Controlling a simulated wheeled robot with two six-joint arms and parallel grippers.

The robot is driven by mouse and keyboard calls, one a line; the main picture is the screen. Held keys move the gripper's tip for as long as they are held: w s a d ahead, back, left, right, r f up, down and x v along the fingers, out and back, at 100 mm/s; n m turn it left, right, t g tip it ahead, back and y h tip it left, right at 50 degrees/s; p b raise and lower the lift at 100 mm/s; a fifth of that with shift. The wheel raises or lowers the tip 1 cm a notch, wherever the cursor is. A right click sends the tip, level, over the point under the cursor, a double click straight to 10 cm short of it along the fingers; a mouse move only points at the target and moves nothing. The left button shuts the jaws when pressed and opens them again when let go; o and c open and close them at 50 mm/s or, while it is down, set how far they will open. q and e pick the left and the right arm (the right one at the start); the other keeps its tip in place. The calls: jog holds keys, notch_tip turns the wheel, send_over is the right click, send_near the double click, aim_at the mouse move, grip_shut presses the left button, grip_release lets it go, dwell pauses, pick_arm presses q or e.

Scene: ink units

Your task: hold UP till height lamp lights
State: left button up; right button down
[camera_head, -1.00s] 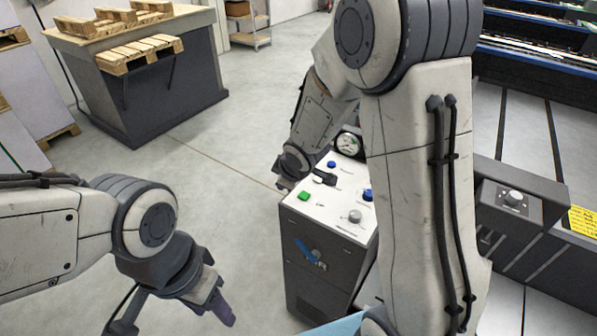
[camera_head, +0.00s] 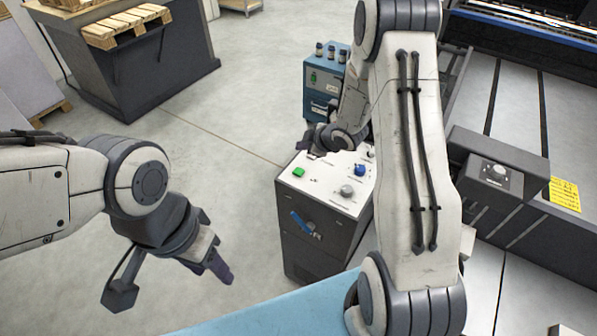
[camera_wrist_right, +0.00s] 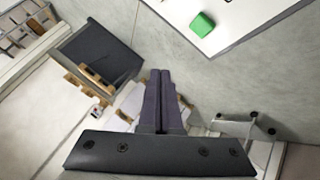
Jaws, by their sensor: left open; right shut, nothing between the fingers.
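A dark console with a white top panel (camera_head: 325,190) stands centre in the head view. On it are a green button (camera_head: 298,171), a blue knob (camera_head: 361,169) and a grey knob (camera_head: 347,190). The labels are too small to read, and I cannot make out a height lamp. My right gripper (camera_head: 307,142) is shut and empty over the panel's far left edge, hiding part of it. In the right wrist view its shut fingers (camera_wrist_right: 162,76) are apart from the green button (camera_wrist_right: 203,24). My left gripper (camera_head: 229,279) is open and empty, left of the console.
A blue cabinet (camera_head: 320,78) with several small bottles stands behind the console. A dark bench with pallets (camera_head: 125,27) is at the upper left. A grey machine with a knob box (camera_head: 497,172) fills the right. A blue surface (camera_head: 290,310) lies in front.

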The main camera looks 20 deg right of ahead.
aim_at(301, 172)
notch_tip(301, 172, down, 8)
jog(key=b, duration=0.6)
dwell(1.7)
jog(key=shift+f+b, duration=0.5)
jog(key=shift+b, duration=0.1)
